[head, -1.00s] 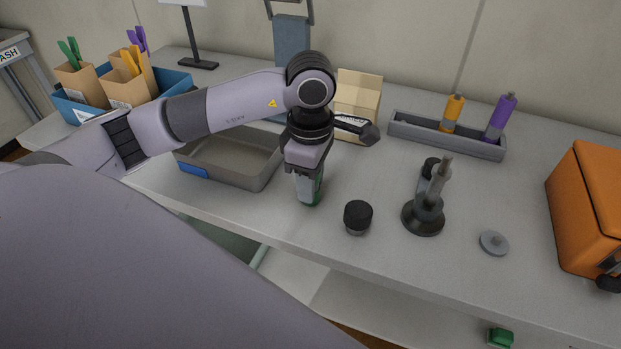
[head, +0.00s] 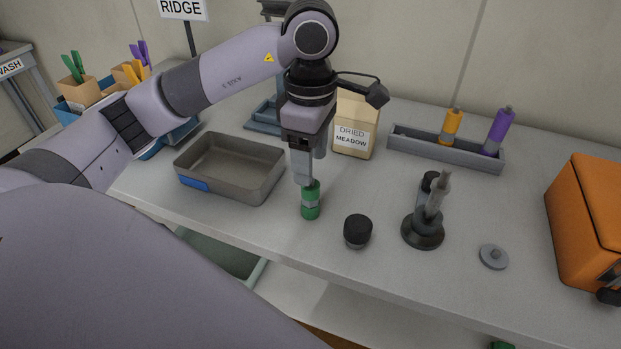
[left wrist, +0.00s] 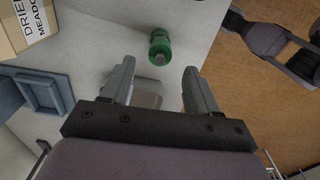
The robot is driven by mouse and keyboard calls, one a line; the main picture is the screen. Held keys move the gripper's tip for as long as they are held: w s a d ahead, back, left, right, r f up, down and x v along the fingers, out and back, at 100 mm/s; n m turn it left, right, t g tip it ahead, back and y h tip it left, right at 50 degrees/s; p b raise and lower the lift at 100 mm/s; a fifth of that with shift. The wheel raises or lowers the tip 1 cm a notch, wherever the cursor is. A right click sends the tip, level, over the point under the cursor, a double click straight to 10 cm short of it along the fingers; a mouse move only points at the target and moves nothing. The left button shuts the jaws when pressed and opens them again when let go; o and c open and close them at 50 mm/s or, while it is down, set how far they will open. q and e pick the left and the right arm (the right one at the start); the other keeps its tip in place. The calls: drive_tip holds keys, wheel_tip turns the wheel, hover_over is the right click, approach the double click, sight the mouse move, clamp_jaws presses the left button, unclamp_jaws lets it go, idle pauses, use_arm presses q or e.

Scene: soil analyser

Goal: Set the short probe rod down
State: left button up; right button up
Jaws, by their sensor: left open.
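The short probe rod, which I take to be the green cylinder with a pale band (head: 310,201), stands upright on the grey bench. My left gripper (head: 303,181) is above it, pointing down, with its fingers apart. In the left wrist view the rod's green body and grey top (left wrist: 160,47) show beyond the open fingers (left wrist: 160,82), with nothing held between them.
A grey tray (head: 188,169) lies left of the rod, a black-capped jar (head: 357,231) to its right. Further right are a black-based stand (head: 423,235), a grey disc (head: 493,257) and an orange case (head: 590,225). A rack (head: 430,147) and a paper bag (head: 355,140) stand behind.

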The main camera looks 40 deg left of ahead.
use_arm(q)
wheel_tip(320, 180, up, 3)
drive_tip(key=shift+r, duration=0.15)
idle(0.5)
